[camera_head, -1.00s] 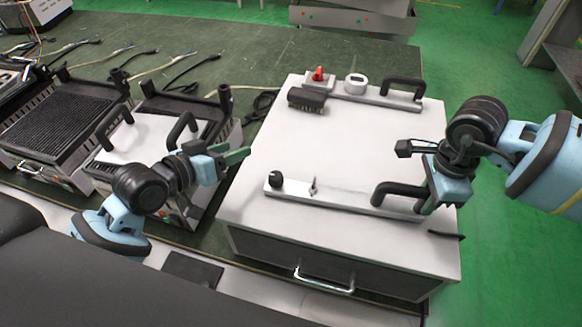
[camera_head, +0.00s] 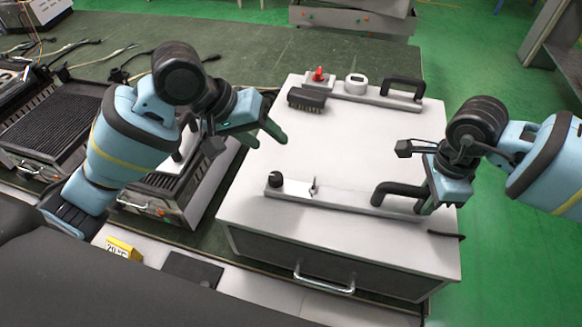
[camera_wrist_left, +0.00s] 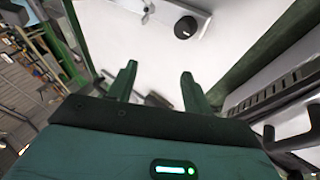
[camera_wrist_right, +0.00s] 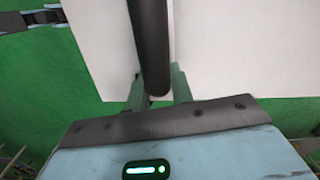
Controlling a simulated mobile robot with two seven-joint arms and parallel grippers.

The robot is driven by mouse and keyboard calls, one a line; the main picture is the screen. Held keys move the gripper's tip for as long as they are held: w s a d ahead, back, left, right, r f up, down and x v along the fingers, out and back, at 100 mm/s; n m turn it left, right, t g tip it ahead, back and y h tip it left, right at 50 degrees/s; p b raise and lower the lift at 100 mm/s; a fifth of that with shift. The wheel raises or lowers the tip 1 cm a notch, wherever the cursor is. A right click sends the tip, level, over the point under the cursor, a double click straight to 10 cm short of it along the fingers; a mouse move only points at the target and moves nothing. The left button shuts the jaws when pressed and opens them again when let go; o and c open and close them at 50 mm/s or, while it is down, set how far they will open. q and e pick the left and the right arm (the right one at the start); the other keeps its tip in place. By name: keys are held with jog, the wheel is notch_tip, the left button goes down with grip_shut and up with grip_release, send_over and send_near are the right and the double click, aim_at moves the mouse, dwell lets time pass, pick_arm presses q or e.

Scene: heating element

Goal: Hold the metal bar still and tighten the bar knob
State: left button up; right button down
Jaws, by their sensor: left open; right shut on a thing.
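The metal bar (camera_head: 345,198) lies along the near part of the white box top. Its round black bar knob (camera_head: 276,180) stands at the left end, and a black handle (camera_head: 392,188) at the right end. My left gripper (camera_head: 268,139) is open and empty, above the box's left edge, behind the knob and apart from it. In the left wrist view the knob (camera_wrist_left: 185,27) shows beyond the open fingers (camera_wrist_left: 158,72), right of centre. My right gripper (camera_head: 428,200) is shut on the handle, which also shows between its fingers in the right wrist view (camera_wrist_right: 150,45).
A second bar (camera_head: 370,96) with a red knob (camera_head: 319,75), a white dial (camera_head: 356,83) and a black handle (camera_head: 403,88) lies along the box's far side. Grill units (camera_head: 50,128) stand at left. The middle of the box top (camera_head: 345,145) is clear.

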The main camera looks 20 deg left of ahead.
aim_at(276, 175)
pick_arm(q)
jog(key=shift+s+d+r+n+g+y, duration=0.15)
jog(key=shift+d+r+n+g+y, duration=0.4)
jog(key=shift+y, duration=0.4)
jog(key=shift+s+d+r+n+g+y, duration=0.15)
jog(key=shift+d+r+n+g+y, duration=0.2)
jog(key=shift+r+g+y, duration=0.45)
jog(key=shift+s+d+r+n+g+y, duration=0.15)
jog(key=shift+d+r+n+g+y, duration=0.15)
jog(key=shift+r+n+g+y, duration=0.55)
jog(key=shift+f+m+t, duration=0.3)
jog(key=shift+m, duration=0.05)
notch_tip(276, 175, down, 12)
jog(key=shift+r, duration=0.1)
jog(key=shift+c, duration=0.4)
jog(key=c, duration=0.9)
jog(key=shift+d, duration=0.1)
